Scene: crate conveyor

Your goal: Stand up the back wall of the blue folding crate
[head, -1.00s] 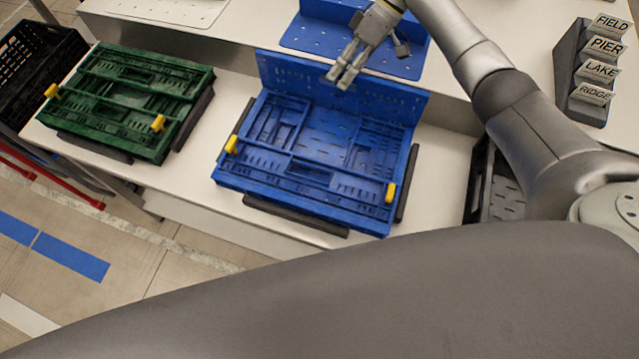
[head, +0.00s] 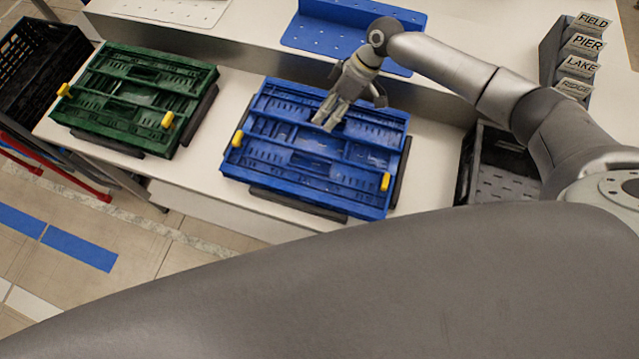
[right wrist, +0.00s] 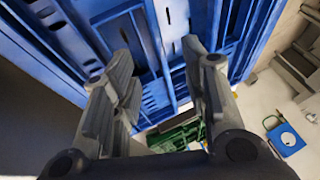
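The blue folding crate (head: 300,183) lies flat on the white bench in the middle of the head view, with yellow latches at its front corners. Its back wall (head: 285,105) is folded down onto the crate, not upright. My right gripper (head: 325,126) is above the back half of the crate, pointing down at it, and partly covers the back wall. In the right wrist view its two fingers (right wrist: 165,105) are apart with nothing between them, and the blue slotted panels fill the upper part. Whether a fingertip touches the wall cannot be told. My left gripper is not in view.
A folded green crate (head: 118,135) lies on the bench to the left. A black crate (head: 462,170) stands to the right. A blue perforated panel (head: 325,38) is on the raised shelf behind. A rack with word labels (head: 553,52) stands at the back right.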

